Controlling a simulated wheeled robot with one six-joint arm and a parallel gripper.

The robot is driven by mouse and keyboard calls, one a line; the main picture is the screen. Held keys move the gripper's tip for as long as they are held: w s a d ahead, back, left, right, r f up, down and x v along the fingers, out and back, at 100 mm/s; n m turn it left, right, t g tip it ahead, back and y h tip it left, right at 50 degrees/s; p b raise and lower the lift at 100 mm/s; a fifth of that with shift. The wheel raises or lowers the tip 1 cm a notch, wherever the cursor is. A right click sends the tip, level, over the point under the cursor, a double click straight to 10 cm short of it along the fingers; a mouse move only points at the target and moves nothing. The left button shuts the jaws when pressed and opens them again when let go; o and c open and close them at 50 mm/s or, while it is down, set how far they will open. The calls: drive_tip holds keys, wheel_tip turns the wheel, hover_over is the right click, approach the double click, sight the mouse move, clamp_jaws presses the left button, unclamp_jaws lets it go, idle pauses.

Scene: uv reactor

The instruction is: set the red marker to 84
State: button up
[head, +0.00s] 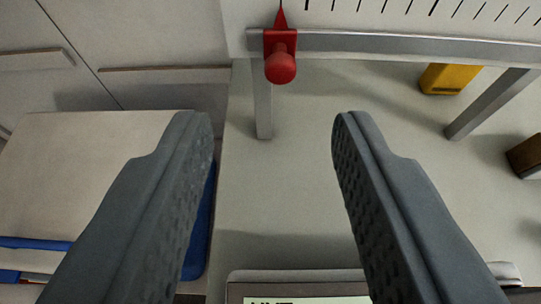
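The red marker (280,56) sits on a metal rail (400,46) at the top of the head view, near the rail's left end. It has a round red knob in front and a pointer tip aimed up at a white scale (350,12) with black tick marks. The tip is at the left end of the visible ticks. No scale numbers are visible. My gripper (272,125) is open and empty, its two grey fingers wide apart. In the picture the fingertips lie below the knob, on either side of it, and nothing is between them.
A metal leg (262,100) and a slanted leg (490,103) support the rail. A yellow block (449,78) and a brown block (526,157) stand at right. A grey device with a pale display (300,299) is at the bottom. White cabinets (140,40) are at left. Bare surface lies between the fingers.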

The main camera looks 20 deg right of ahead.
drive_tip(key=v, duration=0.9)
drive_tip(key=shift+s, duration=0.25)
drive_tip(key=shift+a, duration=0.2)
drive_tip(key=s+a+f+n+t+y, duration=0.1)
drive_tip(key=s+a+n+t+y, duration=0.2)
drive_tip(key=s+a, duration=1.3)
drive_tip(key=shift+s+t+y, duration=0.3)
drive_tip(key=shift+s+t, duration=0.5)
drive_tip(key=shift+s, duration=0.35)
drive_tip(key=shift+f, duration=0.1)
idle(1.4)
